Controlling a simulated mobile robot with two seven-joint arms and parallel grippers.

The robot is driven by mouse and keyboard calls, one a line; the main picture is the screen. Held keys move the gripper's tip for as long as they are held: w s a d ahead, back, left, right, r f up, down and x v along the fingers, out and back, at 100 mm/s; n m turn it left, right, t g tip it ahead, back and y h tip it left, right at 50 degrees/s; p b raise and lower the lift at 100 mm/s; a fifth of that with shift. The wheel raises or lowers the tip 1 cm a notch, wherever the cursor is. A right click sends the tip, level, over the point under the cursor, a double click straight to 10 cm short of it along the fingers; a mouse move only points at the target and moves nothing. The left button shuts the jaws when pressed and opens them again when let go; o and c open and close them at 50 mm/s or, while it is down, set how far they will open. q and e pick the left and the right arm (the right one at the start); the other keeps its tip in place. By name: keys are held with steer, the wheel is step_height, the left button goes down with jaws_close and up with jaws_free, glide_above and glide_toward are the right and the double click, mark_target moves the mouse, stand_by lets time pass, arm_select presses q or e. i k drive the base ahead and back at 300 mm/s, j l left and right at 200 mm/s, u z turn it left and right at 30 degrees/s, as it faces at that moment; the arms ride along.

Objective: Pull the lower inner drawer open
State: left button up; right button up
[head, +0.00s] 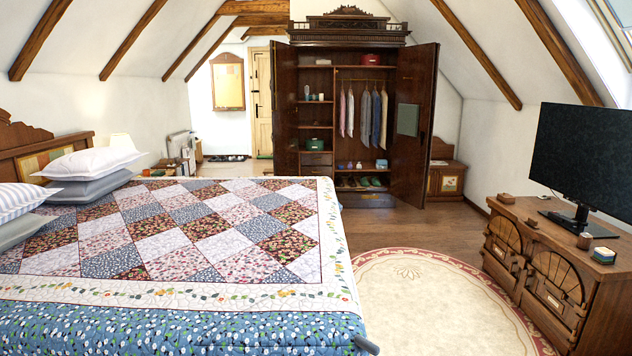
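The dark wooden armoire (345,24) stands against the far wall with both doors swung open. Inside its left column, below the shelves, are two small stacked inner drawers. The lower inner drawer (316,172) looks shut, directly under the upper inner drawer (316,159); they are small and dark at this distance. Neither of my grippers shows clearly in the head view. A small grey rounded piece shows at the bottom edge near the bed's corner, and I cannot tell what it is.
A large bed with a patchwork quilt (190,235) fills the left. A round rug (430,305) lies on open floor to its right. A wooden dresser (540,270) with a monitor (585,160) stands at the right. Free floor leads between them to the armoire.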

mark_target(312, 171)
steer(key=i+l+z, duration=1.05)
steer(key=i, duration=0.2)
steer(key=i+l, duration=0.1)
steer(key=i, duration=0.55)
steer(key=i+l+u, duration=0.1)
steer(key=i, duration=0.55)
steer(key=i+u, duration=0.25)
steer(key=i, duration=0.45)
steer(key=i+l+u, duration=0.2)
steer(key=i, duration=0.45)
steer(key=i+u, duration=0.45)
steer(key=i, duration=0.9)
steer(key=i+l, duration=0.1)
steer(key=i, duration=2.7)
steer(key=i+j+u, duration=0.1)
steer(key=i+u, duration=0.2)
steer(key=i, duration=0.35)
steer(key=i+u, duration=0.35)
steer(key=i, duration=0.3)
